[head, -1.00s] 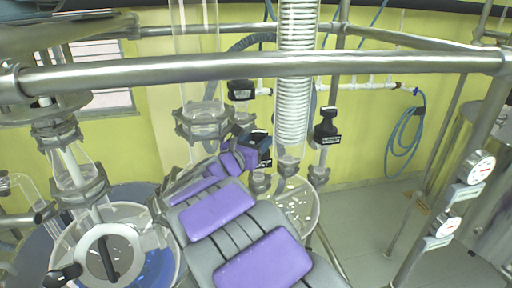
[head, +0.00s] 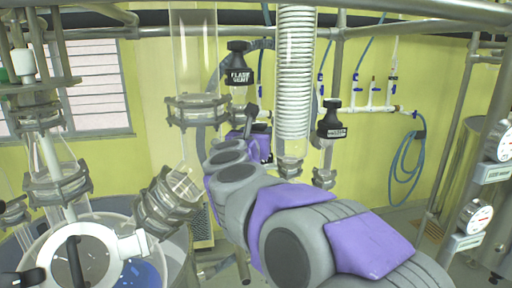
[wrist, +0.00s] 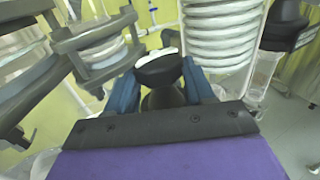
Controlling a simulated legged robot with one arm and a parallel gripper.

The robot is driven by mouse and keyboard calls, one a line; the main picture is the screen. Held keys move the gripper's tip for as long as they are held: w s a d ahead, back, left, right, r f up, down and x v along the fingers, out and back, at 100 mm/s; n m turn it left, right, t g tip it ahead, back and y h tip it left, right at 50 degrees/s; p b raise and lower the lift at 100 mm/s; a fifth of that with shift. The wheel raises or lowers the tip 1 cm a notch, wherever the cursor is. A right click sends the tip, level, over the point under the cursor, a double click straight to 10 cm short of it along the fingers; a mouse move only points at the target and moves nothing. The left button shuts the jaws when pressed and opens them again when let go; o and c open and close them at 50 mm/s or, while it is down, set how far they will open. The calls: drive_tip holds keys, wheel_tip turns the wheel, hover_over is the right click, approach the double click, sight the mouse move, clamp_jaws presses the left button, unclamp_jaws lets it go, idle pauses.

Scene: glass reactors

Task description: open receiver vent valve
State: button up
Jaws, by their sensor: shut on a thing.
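My gripper (wrist: 160,88) is at the centre of the wrist view, its two blue fingers shut on a black valve handle (wrist: 162,72) with a pale top. In the head view my gripper (head: 252,130) is small and partly hidden by my arm, between the glass column and the white coil. The black handle (head: 251,110) stands up there; I cannot read a label on it. A black valve marked FLASK VENT (head: 238,77) is above and to its left. Another black labelled valve (head: 333,120) is right of the coil; its text is too blurred to read.
A glass column (head: 193,60) with a clamped flange is left of my gripper, and the white coil condenser (head: 295,75) is close on its right. A metal frame rail (head: 430,10) crosses the top. Pressure gauges (head: 474,217) are at the right. A glass vessel (head: 110,250) is lower left.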

drive_tip(key=shift+f+n+y+b, duration=0.1)
drive_tip(key=shift+n+y+b, duration=0.3)
drive_tip(key=shift+y+b, duration=0.25)
